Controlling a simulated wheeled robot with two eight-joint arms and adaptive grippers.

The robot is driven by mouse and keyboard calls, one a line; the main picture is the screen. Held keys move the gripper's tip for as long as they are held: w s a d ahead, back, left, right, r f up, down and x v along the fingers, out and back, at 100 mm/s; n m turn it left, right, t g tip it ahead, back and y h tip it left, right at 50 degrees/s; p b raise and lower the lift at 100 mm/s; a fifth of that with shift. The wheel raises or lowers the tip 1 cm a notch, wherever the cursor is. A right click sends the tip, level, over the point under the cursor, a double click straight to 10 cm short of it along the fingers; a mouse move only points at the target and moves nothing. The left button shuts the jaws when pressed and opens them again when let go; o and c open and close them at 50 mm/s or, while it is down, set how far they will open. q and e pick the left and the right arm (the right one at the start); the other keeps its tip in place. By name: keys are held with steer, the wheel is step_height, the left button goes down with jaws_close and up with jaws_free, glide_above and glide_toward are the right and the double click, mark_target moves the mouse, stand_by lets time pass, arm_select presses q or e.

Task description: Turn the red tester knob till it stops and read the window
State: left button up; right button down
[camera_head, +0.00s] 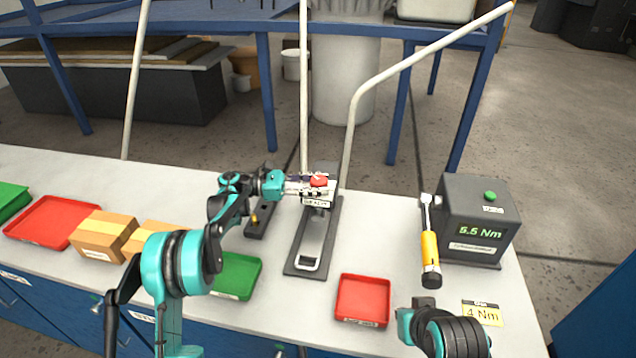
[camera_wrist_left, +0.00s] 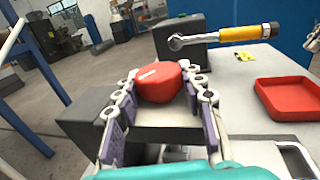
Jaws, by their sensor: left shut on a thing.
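The red tester knob (camera_head: 319,180) sits on top of a grey tester block (camera_head: 325,170) at the middle of the bench. My left gripper (camera_head: 314,184) reaches it from the left and is shut on it. In the left wrist view the knob (camera_wrist_left: 160,84) is between the two fingers, with a pale line on its top. A white label (camera_head: 317,201) is on the block's front; its text is too small to read. I cannot make out a window on the block. Of my right arm, only a teal and black part shows at the lower right; its fingers do not show.
A grey box (camera_head: 478,215) at the right has a green button and a display reading 5.5 Nm. A yellow-handled wrench (camera_head: 430,250) is beside it, near a yellow 4 Nm card (camera_head: 482,313). Red tray (camera_head: 363,300), green tray (camera_head: 237,277) and cardboard boxes (camera_head: 106,236) stand in front and left.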

mark_target(320, 180)
arm_select(q)
steer(key=shift+d+m+g+y+p, duration=0.1)
steer(key=shift+m+g+y+p, duration=0.2)
steer(key=shift+m+g, duration=1)
steer(key=shift+m+g+y+p, duration=0.1)
steer(key=shift+m+g+p, duration=0.45)
steer(key=shift+g, duration=1.25)
arm_select(e)
steer(key=shift+r, duration=0.85)
arm_select(q)
steer(key=shift+f+m+g, duration=0.1)
steer(key=shift+m+g, duration=0.3)
steer(key=shift+m, duration=0.05)
steer(key=o, duration=1.2)
steer(key=shift+d, duration=0.15)
arm_select(e)
steer(key=shift+d, duration=0.1)
arm_select(q)
steer(key=shift+r, duration=0.35)
step_height(320, 180, up, 9)
steer(key=shift+r, duration=0.2)
arm_select(e)
steer(key=c, duration=2.3)
jaws_free()
